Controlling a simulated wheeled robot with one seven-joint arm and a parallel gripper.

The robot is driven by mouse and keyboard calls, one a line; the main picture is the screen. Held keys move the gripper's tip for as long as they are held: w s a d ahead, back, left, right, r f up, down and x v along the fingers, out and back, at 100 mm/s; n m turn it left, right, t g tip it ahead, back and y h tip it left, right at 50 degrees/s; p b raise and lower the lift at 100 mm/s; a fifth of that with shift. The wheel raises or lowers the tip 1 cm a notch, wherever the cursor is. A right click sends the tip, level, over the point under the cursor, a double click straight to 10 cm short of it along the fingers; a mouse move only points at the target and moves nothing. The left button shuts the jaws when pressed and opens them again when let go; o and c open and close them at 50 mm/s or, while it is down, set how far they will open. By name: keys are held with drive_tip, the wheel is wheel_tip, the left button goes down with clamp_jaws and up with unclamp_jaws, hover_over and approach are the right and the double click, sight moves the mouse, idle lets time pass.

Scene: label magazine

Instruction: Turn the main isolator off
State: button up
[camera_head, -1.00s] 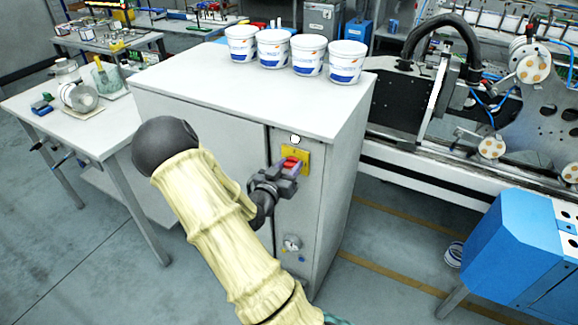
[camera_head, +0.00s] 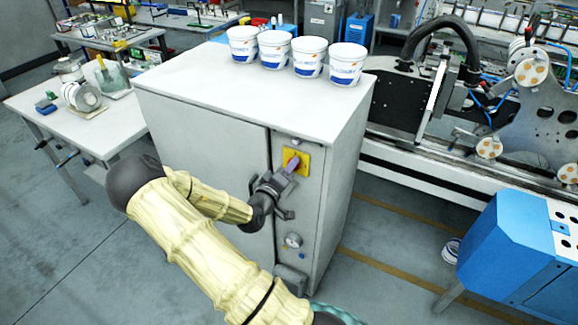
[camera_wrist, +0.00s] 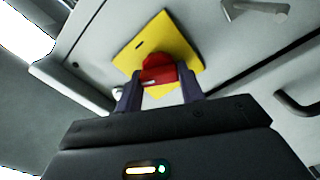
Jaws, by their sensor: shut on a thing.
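The main isolator is a red rotary handle on a yellow square plate (camera_head: 303,157) on the front of the grey cabinet, near its top right. In the wrist view the red handle (camera_wrist: 157,76) sits between my two fingers, in front of the yellow plate (camera_wrist: 181,45). My gripper (camera_head: 286,172) reaches the handle from the lower left and is shut on it. It also shows in the wrist view (camera_wrist: 158,88). In the head view the fingers hide much of the handle.
The grey cabinet (camera_head: 205,150) carries several white tubs (camera_head: 308,57) on top. A small gauge (camera_head: 293,240) sits below the isolator. A white table (camera_head: 95,125) stands at left, a blue machine (camera_head: 510,240) at right.

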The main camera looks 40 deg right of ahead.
drive_tip(key=n+p, duration=0.1)
drive_tip(key=n, duration=0.4)
drive_tip(key=shift+f, duration=0.15)
drive_tip(key=shift+n, duration=0.4)
drive_tip(key=o, duration=1)
drive_tip(key=shift+a, duration=0.15)
drive_tip(key=b+v, duration=0.3)
drive_tip(key=v, duration=1.4)
drive_tip(key=shift+a, duration=0.1)
